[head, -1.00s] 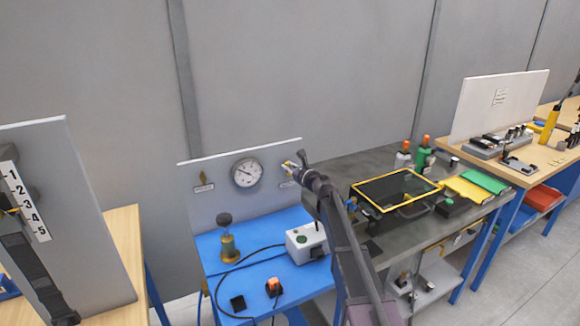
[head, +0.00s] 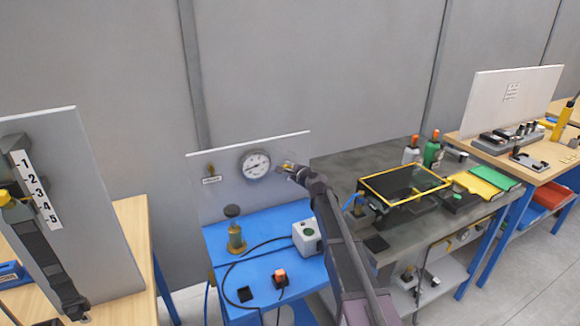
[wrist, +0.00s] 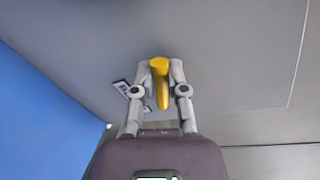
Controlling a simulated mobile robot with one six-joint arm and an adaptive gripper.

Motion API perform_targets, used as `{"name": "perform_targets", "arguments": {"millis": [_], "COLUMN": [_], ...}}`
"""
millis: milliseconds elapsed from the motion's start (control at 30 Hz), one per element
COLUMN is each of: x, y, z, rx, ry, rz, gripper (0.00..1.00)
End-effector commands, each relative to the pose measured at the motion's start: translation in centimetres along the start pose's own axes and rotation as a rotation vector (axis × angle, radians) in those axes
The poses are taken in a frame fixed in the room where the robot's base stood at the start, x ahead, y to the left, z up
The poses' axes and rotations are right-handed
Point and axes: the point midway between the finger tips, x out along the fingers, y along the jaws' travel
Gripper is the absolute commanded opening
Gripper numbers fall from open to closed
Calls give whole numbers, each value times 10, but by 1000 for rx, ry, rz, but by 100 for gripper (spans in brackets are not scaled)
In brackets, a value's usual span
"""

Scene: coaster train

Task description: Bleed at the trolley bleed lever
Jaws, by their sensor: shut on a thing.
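The yellow lever (wrist: 161,80) stands between the two fingers of my gripper (wrist: 160,82) in the wrist view, with a finger against each side. In the head view my gripper (head: 287,169) is at the upright grey panel (head: 228,201), just right of the round white pressure gauge (head: 255,165). Only a small yellow bit of the lever shows there; my gripper hides the rest.
Below the panel, the blue trolley top (head: 264,268) carries a brass valve with a dark knob (head: 235,232), a grey box (head: 306,236), an orange button (head: 280,276) and a black cable. A grey bench with a yellow-framed dark tray (head: 402,183) stands to the right.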

Motion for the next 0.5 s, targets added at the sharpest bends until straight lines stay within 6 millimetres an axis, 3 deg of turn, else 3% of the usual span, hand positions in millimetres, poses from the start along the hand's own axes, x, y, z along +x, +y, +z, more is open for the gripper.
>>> {"name": "perform_targets", "arguments": {"millis": [500], "x": [3], "y": [18], "z": [-2], "rx": [-374], "ry": [74], "rz": [1], "gripper": [0]}}
